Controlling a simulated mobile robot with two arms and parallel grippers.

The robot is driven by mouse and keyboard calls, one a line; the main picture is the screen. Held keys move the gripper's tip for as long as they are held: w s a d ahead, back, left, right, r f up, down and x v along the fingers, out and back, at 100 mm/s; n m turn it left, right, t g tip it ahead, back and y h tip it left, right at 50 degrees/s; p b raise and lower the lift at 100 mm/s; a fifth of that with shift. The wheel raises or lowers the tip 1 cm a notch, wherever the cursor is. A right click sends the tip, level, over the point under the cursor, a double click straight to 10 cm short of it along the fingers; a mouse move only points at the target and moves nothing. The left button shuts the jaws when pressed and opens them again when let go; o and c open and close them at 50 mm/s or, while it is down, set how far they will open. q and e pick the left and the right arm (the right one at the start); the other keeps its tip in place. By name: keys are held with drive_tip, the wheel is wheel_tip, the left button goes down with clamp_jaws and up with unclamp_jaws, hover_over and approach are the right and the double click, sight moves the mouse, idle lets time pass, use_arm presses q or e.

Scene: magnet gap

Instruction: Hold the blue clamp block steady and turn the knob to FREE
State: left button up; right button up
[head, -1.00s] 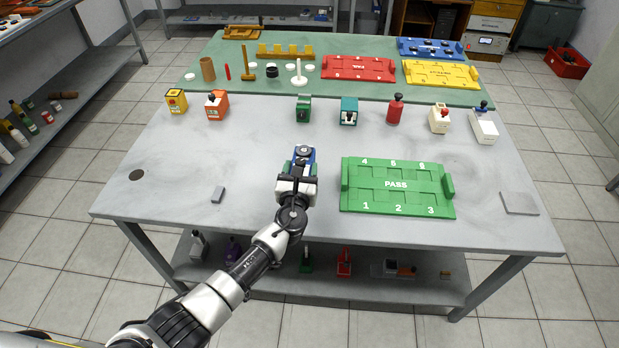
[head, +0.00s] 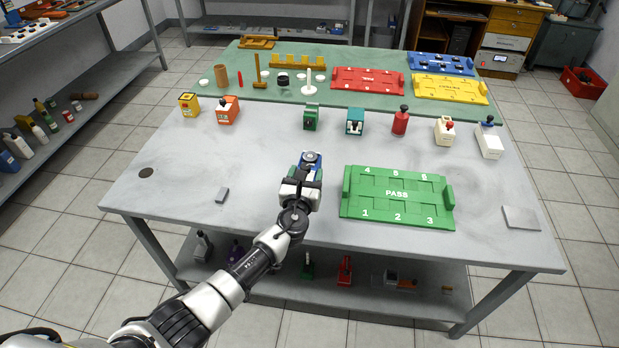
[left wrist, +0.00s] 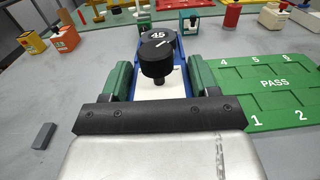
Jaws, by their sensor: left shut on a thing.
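The blue clamp block (head: 316,171) stands on the grey table, left of the green PASS tray. My left gripper (head: 304,176) is shut on the block from the near side. The word FREE cannot be read in these views. My right gripper is not in view.
The green PASS tray (head: 348,207) lies close to the right of the block. A small grey piece (head: 222,195) lies to the left. Several coloured blocks, including a green one (head: 311,117) and a teal one (head: 355,121), stand in a row behind.

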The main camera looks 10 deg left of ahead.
use_arm(q)
drive_tip(key=shift+w+a+f+b, duration=0.35)
drive_tip(key=shift+a+f+b, duration=0.15)
drive_tip(key=shift+f+b, duration=0.05)
drive_tip(key=shift+w+a+f+b, duration=0.3)
drive_tip(key=shift+a+f+b, duration=0.15)
drive_tip(key=shift+f+b, duration=0.1)
drive_tip(key=a+f+b, duration=0.1)
drive_tip(key=w+a+f+b, duration=0.1)
drive_tip(key=b, duration=0.1)
drive_tip(key=a+f+b, duration=0.1)
drive_tip(key=shift+w+a+f, duration=0.1)
drive_tip(key=shift+w+f, duration=0.1)
drive_tip(key=shift+w, duration=0.2)
drive_tip(key=w+a+f+b, duration=0.1)
drive_tip(key=b, duration=0.1)
drive_tip(key=w+a+f+b, duration=0.1)
drive_tip(key=a+f+b, duration=0.1)
drive_tip(key=b, duration=0.1)
drive_tip(key=shift+f, duration=0.1)
drive_tip(key=shift+w+a+f+b, duration=0.1)
drive_tip(key=shift+a+f+b, duration=0.1)
drive_tip(key=shift+a+b, duration=0.15)
drive_tip(key=shift+r, duration=0.1)
drive_tip(key=shift+f, duration=0.3)
drive_tip(key=shift+f, duration=0.1)
drive_tip(key=o, duration=1.1)
